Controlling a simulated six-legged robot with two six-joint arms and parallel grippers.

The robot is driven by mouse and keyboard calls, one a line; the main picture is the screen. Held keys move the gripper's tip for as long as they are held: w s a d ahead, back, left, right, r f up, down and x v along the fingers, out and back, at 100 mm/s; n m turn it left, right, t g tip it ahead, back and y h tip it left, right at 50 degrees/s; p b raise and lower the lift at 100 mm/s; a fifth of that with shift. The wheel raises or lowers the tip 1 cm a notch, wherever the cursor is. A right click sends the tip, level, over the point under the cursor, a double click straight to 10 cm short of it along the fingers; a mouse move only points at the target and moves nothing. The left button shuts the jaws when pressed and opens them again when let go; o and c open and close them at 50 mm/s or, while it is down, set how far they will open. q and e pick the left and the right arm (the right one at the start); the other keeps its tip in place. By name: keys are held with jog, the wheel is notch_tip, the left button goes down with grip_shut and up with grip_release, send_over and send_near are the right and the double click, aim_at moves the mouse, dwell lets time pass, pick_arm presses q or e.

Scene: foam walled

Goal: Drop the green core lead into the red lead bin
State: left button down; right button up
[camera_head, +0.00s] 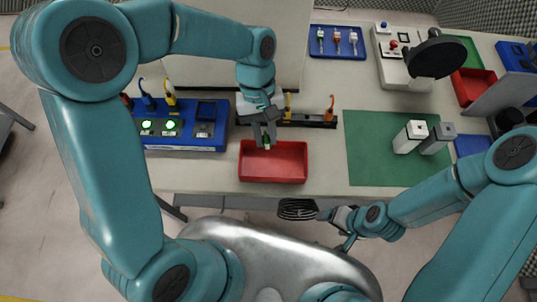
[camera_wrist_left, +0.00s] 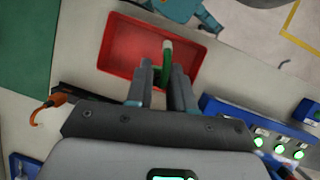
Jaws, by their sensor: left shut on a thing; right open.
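The green core lead (camera_wrist_left: 165,65) is held between the fingers of my left gripper (camera_wrist_left: 170,88), its pale end pointing out past the fingertips. In the head view my left gripper (camera_head: 266,140) hangs over the back part of the red lead bin (camera_head: 290,178), and a bit of green lead shows at its tips. The red bin also shows in the left wrist view (camera_wrist_left: 120,48), beyond the fingers, and its visible floor is empty. My right gripper (camera_head: 335,216) is open and empty at the table's front edge.
A blue panel with lit green lamps (camera_head: 185,139) stands left of the bin. A dark rack with an orange lead (camera_head: 310,121) lies behind it. A green mat (camera_head: 378,165) with two blocks (camera_head: 410,137) is to the right.

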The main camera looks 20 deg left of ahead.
aim_at(267, 147)
pick_arm(q)
jog(key=shift+w+d+f+b, duration=0.1)
jog(key=shift+d+f+b, duration=0.1)
jog(key=shift+f+b, duration=0.35)
jog(key=f+b, duration=0.3)
jog(key=f, duration=0.1)
jog(key=shift+s+f, duration=0.15)
jog(key=shift+s, duration=0.05)
jog(key=shift+w+d+f+b, duration=0.1)
jog(key=shift+f+b, duration=0.35)
jog(key=shift+r, duration=0.1)
jog(key=c, duration=1.3)
grip_release()
jog(key=shift+c, duration=0.2)
jog(key=o, duration=0.4)
jog(key=shift+o, duration=0.2)
